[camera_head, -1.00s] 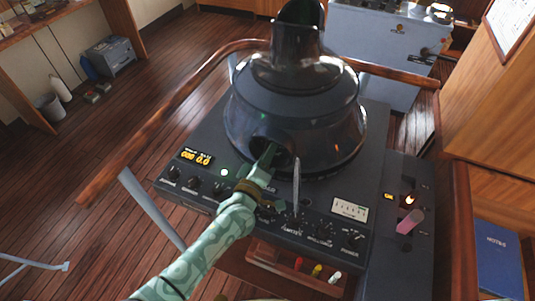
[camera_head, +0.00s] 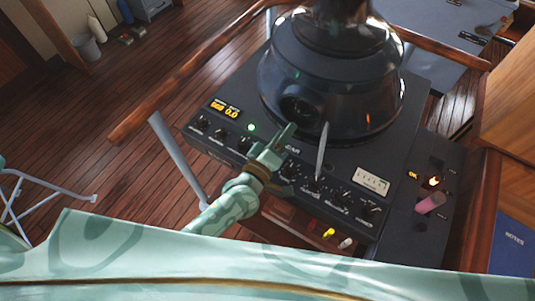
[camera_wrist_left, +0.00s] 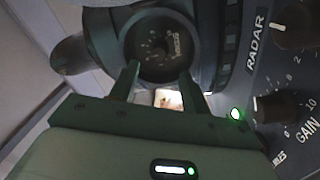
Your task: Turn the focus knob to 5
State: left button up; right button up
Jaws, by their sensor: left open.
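The radar console (camera_head: 255,165) carries a dark hood (camera_head: 335,75) with a round port (camera_head: 297,106) on its side facing me. In the left wrist view a dark round dial (camera_wrist_left: 160,45), with a ring of small marks and lettering too small to read surely, lies ahead; I take it for the focus knob. Its pointer setting cannot be read. My left gripper (camera_head: 282,141) is open and empty, just short of the port; in the left wrist view its two fingers (camera_wrist_left: 158,78) stand apart in front of the dial's lower part. My right gripper is not in view.
A row of small knobs (camera_head: 220,132) lines the console front, with GAIN lettering and a knob (camera_wrist_left: 275,105) right of the gripper in the wrist view. An upright silver lever (camera_head: 322,150) stands right of the gripper. A wooden rail (camera_head: 195,80) curves around the console.

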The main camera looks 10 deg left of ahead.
pick_arm(q)
jog(key=v, duration=0.9)
